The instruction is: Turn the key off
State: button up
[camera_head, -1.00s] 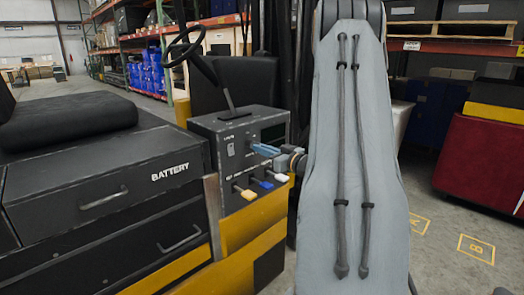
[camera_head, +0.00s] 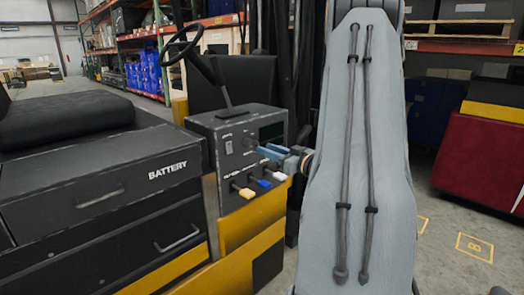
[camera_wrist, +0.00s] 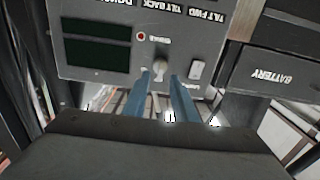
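The key (camera_wrist: 160,69) is a small light-coloured piece on the dark control console (camera_head: 226,150). In the wrist view it shows between the tips of my two blue fingers. My gripper (camera_wrist: 162,78) is open, with a gap on each side of the key; I see no clear contact. In the head view my gripper (camera_head: 264,151) is at the right part of the console face, with its two fingers apart. The fingers and arm hide the key's details there, and its turn angle is hard to read.
Several small levers (camera_head: 263,183) with white and blue knobs stick out below my gripper. A rocker switch (camera_wrist: 196,70) and a red light (camera_wrist: 141,36) flank the key. The steering wheel (camera_head: 182,46) is above; the battery box (camera_head: 105,178) is at left.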

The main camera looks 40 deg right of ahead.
jog(key=shift+s+d, duration=0.15)
jog(key=shift+s, duration=1.45)
